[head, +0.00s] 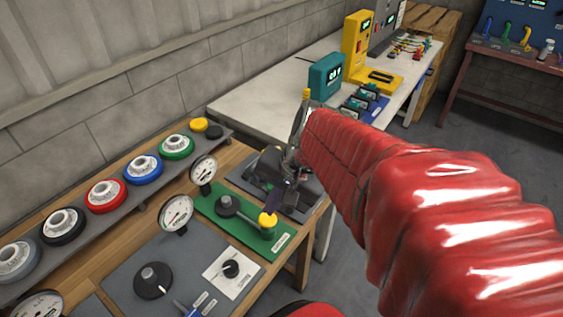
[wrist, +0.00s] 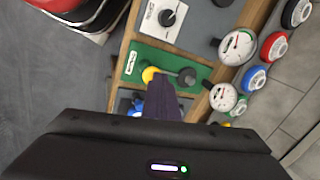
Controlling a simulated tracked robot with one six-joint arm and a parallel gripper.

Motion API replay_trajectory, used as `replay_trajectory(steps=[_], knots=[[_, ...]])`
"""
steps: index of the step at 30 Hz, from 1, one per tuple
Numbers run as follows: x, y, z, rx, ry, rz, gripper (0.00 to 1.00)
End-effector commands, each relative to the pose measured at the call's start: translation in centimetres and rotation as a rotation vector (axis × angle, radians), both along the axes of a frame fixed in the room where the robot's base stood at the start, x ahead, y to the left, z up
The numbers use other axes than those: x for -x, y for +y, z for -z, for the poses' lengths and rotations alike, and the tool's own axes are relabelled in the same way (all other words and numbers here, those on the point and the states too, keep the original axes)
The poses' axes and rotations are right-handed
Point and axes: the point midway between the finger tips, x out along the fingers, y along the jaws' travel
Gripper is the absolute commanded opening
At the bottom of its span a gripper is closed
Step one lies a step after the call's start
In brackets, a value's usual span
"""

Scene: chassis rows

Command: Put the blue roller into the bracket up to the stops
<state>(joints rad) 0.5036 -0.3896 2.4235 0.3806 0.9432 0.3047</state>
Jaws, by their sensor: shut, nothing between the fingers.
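My gripper (head: 271,202) is shut and empty, above the far end of the bench near a green plate (head: 205,205). Its dark fingers (wrist: 166,103) also show in the wrist view, beside the plate's yellow knob (wrist: 150,75). A small blue part (wrist: 138,105) sits left of the fingers in the wrist view, partly cut off by my gripper's body. I cannot tell whether it is the blue roller. I cannot make out the bracket or its stops; my gripper hides much of the dark plate (head: 240,172) beyond the green one.
Gauges (head: 176,213) stand along the bench. Colored wheels, one blue (head: 143,168), line a shelf by the wall. A grey panel with a black knob (head: 152,281) lies nearer. A white table (head: 260,95) beyond carries a teal box (head: 325,76) and a yellow machine (head: 357,45).

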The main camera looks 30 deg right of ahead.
Motion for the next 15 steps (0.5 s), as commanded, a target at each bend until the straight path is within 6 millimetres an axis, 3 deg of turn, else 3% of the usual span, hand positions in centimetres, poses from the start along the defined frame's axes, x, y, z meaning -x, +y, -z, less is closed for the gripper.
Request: replay_trajectory(steps=[15], knots=[[-0.4,-10.6,4.7,-0.470,0.092,0.791,0.00]])
